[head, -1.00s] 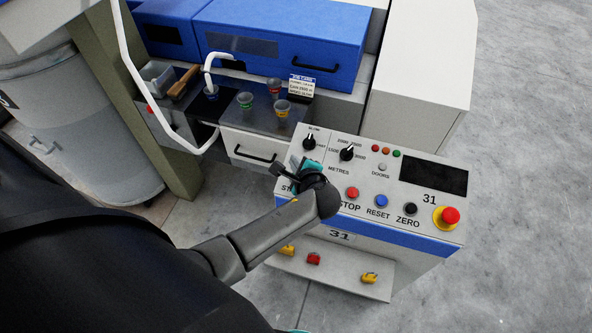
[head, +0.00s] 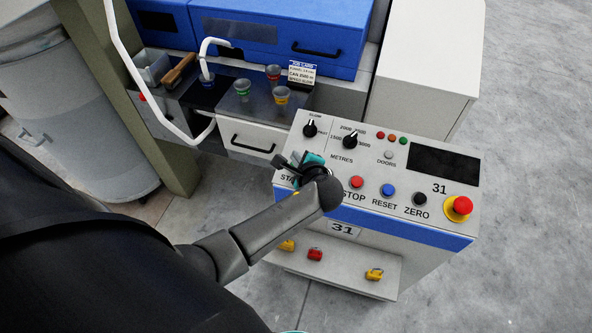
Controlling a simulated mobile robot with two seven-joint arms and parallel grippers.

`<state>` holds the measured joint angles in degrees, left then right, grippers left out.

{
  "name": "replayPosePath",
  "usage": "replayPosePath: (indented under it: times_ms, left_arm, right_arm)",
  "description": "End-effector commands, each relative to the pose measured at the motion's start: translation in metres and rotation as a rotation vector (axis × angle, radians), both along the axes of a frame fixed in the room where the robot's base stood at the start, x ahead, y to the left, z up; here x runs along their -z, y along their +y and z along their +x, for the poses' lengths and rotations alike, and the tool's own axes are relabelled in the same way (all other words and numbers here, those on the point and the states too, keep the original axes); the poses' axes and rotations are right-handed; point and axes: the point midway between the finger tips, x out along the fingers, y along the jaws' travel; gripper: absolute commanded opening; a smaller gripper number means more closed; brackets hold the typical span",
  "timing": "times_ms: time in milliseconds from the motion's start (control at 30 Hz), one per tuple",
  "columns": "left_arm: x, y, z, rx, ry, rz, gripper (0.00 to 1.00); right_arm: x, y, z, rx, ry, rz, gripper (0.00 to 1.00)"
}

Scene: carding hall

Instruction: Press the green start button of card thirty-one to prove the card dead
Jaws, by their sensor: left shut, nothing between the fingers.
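The control panel of card 31 (head: 330,172) slopes toward me, with a red STOP button (head: 357,182), a blue RESET button (head: 388,190) and a black ZERO button (head: 420,199) in a row. At the left end of that row only the first letters of the START label (head: 286,180) show. The green start button itself is hidden behind my left gripper (head: 290,161). This gripper is shut and empty, over the left part of the panel. I cannot tell whether it touches the button.
A red emergency stop (head: 463,205) on a yellow base sits at the panel's right end. Selector knobs (head: 350,140) stand just behind my gripper. Yellow and red padlocks (head: 314,254) lie on the shelf below. A white bent tube (head: 205,58) rises beside the drawer at the left.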

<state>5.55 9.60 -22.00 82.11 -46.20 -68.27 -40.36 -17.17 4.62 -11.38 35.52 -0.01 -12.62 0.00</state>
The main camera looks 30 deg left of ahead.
Motion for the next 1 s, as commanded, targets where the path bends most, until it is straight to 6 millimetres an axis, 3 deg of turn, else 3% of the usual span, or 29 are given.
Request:
replayPosePath:
  times_ms: [100,300,1000]
  left_arm:
    - [0.018,0.001,0.004,-0.001,0.0,0.001,0.0]
    - [0.03,0.002,0.007,-0.001,0.0,0.001,0.0]
    - [0.03,0.002,0.008,-0.001,-0.001,-0.001,0.0]
  right_arm:
    - [0.018,0.0,0.0,0.0,0.0,0.0,0.5]
    - [0.027,0.0,0.0,-0.001,0.0,0.0,0.5]
    - [0.027,0.001,0.0,-0.002,-0.001,0.001,0.5]
